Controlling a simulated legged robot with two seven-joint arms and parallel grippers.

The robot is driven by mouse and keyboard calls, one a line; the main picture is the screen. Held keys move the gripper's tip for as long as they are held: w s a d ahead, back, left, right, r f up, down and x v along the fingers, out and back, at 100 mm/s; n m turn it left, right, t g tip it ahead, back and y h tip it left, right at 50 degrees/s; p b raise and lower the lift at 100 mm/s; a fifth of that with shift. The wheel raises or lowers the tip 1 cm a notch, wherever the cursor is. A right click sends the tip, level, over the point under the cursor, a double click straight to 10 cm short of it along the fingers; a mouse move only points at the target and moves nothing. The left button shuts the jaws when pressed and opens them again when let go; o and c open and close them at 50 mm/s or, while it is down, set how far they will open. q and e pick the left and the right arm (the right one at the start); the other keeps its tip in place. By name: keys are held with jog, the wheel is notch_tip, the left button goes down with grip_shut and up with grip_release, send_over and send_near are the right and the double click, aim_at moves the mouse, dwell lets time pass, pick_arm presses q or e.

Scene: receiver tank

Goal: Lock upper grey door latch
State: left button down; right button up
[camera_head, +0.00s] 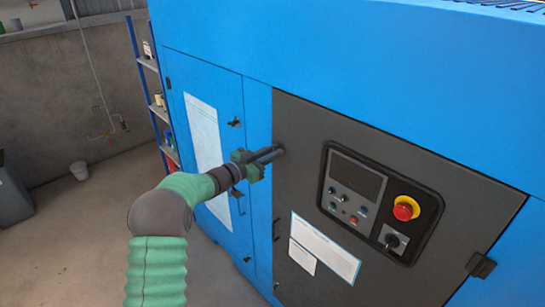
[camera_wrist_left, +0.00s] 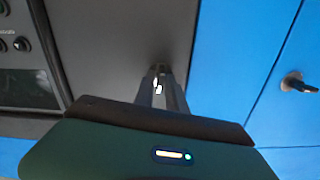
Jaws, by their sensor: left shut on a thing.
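The grey door (camera_head: 320,145) is closed on the blue cabinet. Its upper latch sits at the door's upper left edge and is mostly hidden by my gripper in the head view. My left gripper (camera_head: 276,153) reaches in from the left and is shut on the upper grey door latch. The left wrist view shows the gripper's fingertips (camera_wrist_left: 160,80) meeting at a small dark piece on the grey door (camera_wrist_left: 125,45). The latch's exact angle cannot be told. My right gripper is in neither view.
A control panel (camera_head: 372,203) with a red emergency button (camera_head: 405,208) is on the grey door. A blue door with a black latch (camera_head: 234,122) is to the left. A black handle (camera_head: 480,265) sits at lower right.

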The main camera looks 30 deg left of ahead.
pick_arm(q)
jog(key=m+b, duration=0.6)
jog(key=m, duration=0.1)
jog(key=shift+f+b, duration=0.1)
jog(key=shift+b, duration=0.25)
dwell(0.9)
jog(key=c, duration=1.5)
grip_release()
jog(key=shift+c, duration=0.2)
